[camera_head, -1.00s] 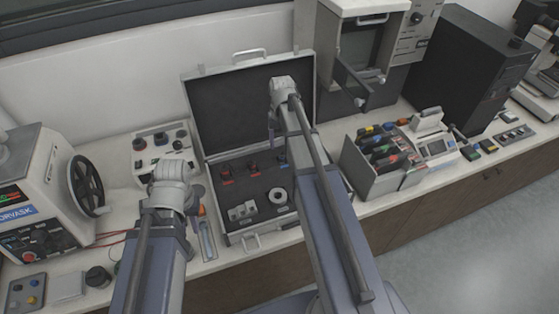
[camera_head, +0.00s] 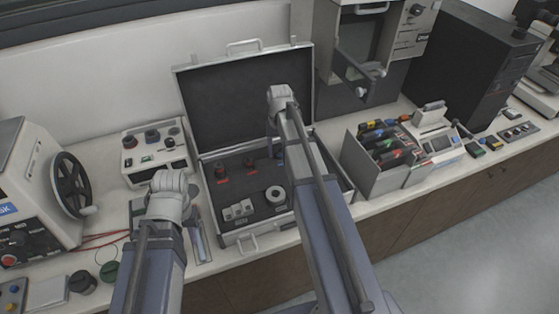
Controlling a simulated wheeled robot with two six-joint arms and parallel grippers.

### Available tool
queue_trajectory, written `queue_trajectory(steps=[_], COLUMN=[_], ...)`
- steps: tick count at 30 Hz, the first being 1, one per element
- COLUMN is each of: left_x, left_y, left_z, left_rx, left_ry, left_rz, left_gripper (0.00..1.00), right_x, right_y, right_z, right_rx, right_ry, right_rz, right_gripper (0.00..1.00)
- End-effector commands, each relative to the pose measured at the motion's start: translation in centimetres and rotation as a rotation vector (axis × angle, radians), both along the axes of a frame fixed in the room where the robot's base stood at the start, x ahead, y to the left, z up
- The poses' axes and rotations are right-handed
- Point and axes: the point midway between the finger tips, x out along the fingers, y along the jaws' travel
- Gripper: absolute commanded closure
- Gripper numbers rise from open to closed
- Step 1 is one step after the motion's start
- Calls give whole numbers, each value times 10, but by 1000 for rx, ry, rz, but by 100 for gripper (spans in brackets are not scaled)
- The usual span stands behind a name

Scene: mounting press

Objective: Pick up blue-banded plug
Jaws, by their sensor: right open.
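The blue-banded plug (camera_head: 279,154) stands in the open case (camera_head: 224,240), on the right of a row with two red-banded plugs (camera_head: 222,171) (camera_head: 249,161). Only a small blue part of it shows beside my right arm. My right gripper (camera_head: 271,138) is open and points down just above and slightly left of the blue-banded plug, apart from it as far as I can tell. My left gripper (camera_head: 168,188) is left of the case; its wrist hides the fingers, so its jaws cannot be read.
The case's raised lid (camera_head: 235,100) stands behind the plugs. A metal ring (camera_head: 275,194) and grey blocks (camera_head: 238,210) lie in the case's front. A press with a handwheel (camera_head: 71,186) is at left.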

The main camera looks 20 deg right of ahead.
Motion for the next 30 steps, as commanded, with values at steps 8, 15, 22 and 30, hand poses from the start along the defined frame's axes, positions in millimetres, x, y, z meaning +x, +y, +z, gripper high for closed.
queue_trajectory(steps=[8,15,22,30], left_x=[0,0,0,0], left_y=[0,0,0,0], left_z=[1,1,1,2], left_rx=[0,0,0,0], left_ry=[0,0,0,0], left_rz=[0,0,0,0], left_gripper=[72,72,72,72], right_x=[0,0,0,0], right_y=[0,0,0,0], right_z=[1,1,1,1], right_rx=[0,0,0,0], right_ry=[0,0,0,0], right_rz=[0,0,0,0], right_gripper=[56,84,100,100])
